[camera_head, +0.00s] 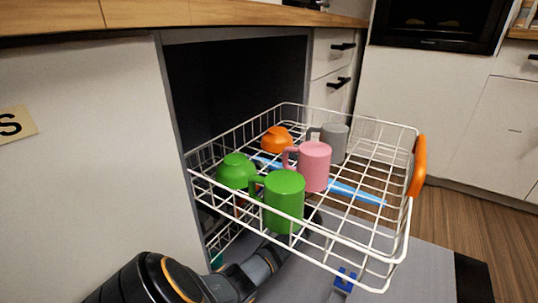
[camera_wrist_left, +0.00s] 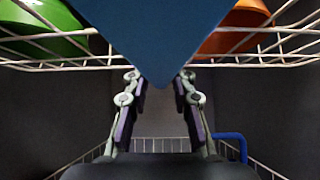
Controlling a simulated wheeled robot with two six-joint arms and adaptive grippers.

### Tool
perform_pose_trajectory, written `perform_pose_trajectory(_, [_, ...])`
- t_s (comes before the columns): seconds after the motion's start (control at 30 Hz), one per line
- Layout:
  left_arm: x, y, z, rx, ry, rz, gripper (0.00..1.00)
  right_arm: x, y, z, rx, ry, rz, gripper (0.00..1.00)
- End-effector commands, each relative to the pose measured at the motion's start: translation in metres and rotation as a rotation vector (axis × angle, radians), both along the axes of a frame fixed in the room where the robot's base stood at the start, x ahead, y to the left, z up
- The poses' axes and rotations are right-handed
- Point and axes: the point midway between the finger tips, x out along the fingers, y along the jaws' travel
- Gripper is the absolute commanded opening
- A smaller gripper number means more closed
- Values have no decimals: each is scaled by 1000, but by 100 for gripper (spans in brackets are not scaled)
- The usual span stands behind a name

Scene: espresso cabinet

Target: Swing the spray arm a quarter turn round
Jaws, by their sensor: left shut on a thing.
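The spray arm (camera_head: 345,191) is a long light-blue bar under the wire rack in the head view, running slantwise from back left to front right. Mugs and rack wires hide parts of it. In the left wrist view the spray arm (camera_wrist_left: 155,35) is a broad blue shape coming down from the top and narrowing between the fingers. My left gripper (camera_wrist_left: 158,88) is shut on it from below. In the head view my left arm comes in low from the left and reaches under the rack; the green mug and wires mostly hide its gripper. My right gripper is not in view.
The pulled-out white rack (camera_head: 400,240) has an orange handle (camera_head: 418,166). It holds a green mug (camera_head: 284,203), pink mug (camera_head: 314,167), grey mug (camera_head: 335,143), green bowl (camera_head: 235,171) and orange bowl (camera_head: 276,140). A blue piece (camera_head: 345,278) lies low on the grey door (camera_head: 400,283).

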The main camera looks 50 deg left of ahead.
Motion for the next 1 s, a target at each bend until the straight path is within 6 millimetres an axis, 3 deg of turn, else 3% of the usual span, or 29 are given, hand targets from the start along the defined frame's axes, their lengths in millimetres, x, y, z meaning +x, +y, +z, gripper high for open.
perform_pose_trajectory(0.17, [0,-1,-1,0,0,-1,0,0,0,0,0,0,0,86])
perform_pose_trajectory(0.2, [0,-1,-1,0,0,-1,30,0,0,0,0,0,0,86])
perform_pose_trajectory(0.37, [0,0,0,0,0,-1,49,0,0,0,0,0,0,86])
perform_pose_trajectory(0.73, [2,-6,-6,-1,1,-1,49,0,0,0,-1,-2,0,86])
perform_pose_trajectory(1.0, [17,-51,-53,-5,3,-2,49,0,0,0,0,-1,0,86])
